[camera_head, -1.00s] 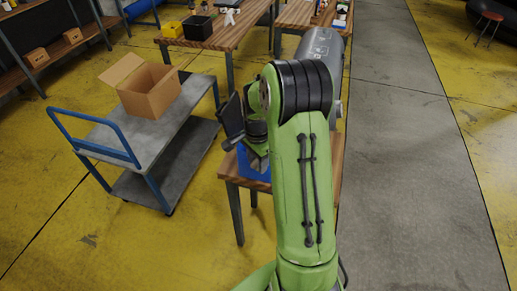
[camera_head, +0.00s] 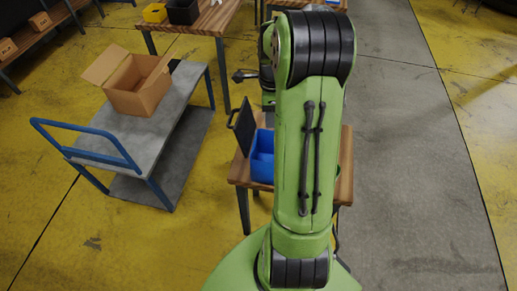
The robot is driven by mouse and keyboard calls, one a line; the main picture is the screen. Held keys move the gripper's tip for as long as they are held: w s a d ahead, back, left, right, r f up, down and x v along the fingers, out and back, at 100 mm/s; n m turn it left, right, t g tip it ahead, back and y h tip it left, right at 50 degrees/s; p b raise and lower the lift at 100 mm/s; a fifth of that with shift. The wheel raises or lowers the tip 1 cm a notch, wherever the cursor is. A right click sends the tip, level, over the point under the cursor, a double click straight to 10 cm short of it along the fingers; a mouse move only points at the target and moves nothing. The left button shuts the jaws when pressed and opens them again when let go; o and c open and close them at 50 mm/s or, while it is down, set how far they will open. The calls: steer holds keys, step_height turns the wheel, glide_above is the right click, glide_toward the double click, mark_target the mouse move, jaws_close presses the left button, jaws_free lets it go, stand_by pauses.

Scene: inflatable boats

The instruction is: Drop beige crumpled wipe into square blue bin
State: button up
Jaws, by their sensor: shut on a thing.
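The blue bin (camera_head: 262,157) stands on a small wooden table at the centre of the picture. My green arm hides its right side, and I see its left part and some of its inside. The beige crumpled wipe does not show. My gripper's fingertips are hidden behind my own arm, so their place over or beside the bin cannot be told. A dark upright panel shows just left of the bin; I cannot tell whether it is part of my gripper.
The small wooden table (camera_head: 239,172) has a bare left corner. A grey cart (camera_head: 180,110) with a blue handle stands to the left, bearing an open cardboard box (camera_head: 138,88). Another wooden table (camera_head: 215,17) stands behind. Open floor (camera_head: 415,190) lies to the right.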

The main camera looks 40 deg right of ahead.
steer(key=shift+w+f, duration=0.2)
steer(key=shift+w, duration=0.15)
steer(key=f+b, duration=0.1)
steer(key=s+f+b, duration=0.1)
steer(key=shift+s+f+b, duration=0.15)
steer(key=shift+f+b, duration=0.15)
steer(key=shift+b, duration=0.05)
steer(key=f+b, duration=0.2)
steer(key=f, duration=0.1)
steer(key=shift+w, duration=0.2)
steer(key=o, duration=1.1)
step_height(320, 180, up, 16)
steer(key=p, duration=0.2)
steer(key=shift+p, duration=0.3)
steer(key=shift+f, duration=0.1)
